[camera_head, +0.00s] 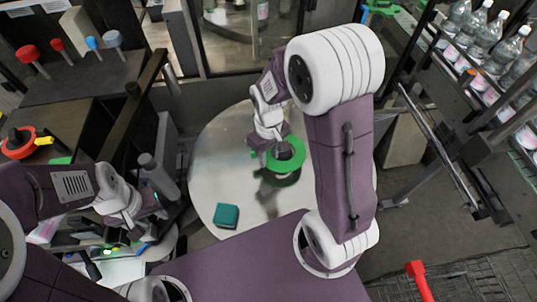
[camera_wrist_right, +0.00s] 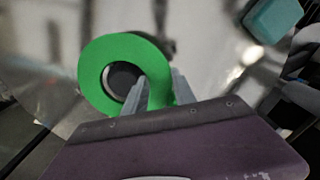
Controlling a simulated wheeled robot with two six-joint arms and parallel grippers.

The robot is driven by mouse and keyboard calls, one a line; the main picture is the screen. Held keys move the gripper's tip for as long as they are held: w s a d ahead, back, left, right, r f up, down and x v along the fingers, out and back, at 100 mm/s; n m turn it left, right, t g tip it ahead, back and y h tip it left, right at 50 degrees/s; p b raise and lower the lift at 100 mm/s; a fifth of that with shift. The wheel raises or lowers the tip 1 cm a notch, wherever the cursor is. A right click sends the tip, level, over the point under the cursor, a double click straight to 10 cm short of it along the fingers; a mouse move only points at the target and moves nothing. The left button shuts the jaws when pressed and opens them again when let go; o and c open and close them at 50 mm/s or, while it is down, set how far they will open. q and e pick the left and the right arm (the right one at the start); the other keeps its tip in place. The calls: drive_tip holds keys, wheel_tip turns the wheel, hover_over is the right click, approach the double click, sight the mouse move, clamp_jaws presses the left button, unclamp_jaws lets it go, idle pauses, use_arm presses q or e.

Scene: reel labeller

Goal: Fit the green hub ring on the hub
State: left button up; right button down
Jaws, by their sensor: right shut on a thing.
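The green hub ring (camera_head: 297,157) is over the round pale table in the head view. It fills the left middle of the right wrist view (camera_wrist_right: 94,66). My right gripper (camera_wrist_right: 160,84) is shut on the ring's wall, one finger at the hole and the other outside the rim. It also shows in the head view (camera_head: 270,146). A dark round hub (camera_wrist_right: 121,78) shows through the ring's hole. I cannot tell whether the ring is around it or above it. My left gripper (camera_head: 152,210) is at the lower left, away from the ring; its jaws are unclear.
The round table (camera_head: 210,165) holds a teal box (camera_head: 226,215) at its front, also in the right wrist view (camera_wrist_right: 272,18). A red reel-like part (camera_head: 17,143) lies at the far left. A rack of bottles (camera_head: 485,45) stands at the right. Much of the table is bare.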

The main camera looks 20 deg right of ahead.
drive_tip(key=shift+w+r+p, duration=0.2)
drive_tip(key=shift+r+p, duration=0.1)
drive_tip(key=shift+f, duration=0.2)
drive_tip(key=shift+f+b, duration=0.15)
drive_tip(key=shift+b, duration=0.15)
drive_tip(key=shift+s+r+p, duration=0.15)
drive_tip(key=shift+r+p, duration=0.25)
drive_tip(key=shift+p, duration=0.05)
drive_tip(key=shift+f, duration=0.15)
drive_tip(key=shift+f+b, duration=0.4)
drive_tip(key=shift+b, duration=0.05)
drive_tip(key=shift+r+p, duration=0.3)
drive_tip(key=shift+r, duration=0.05)
drive_tip(key=shift+d, duration=0.15)
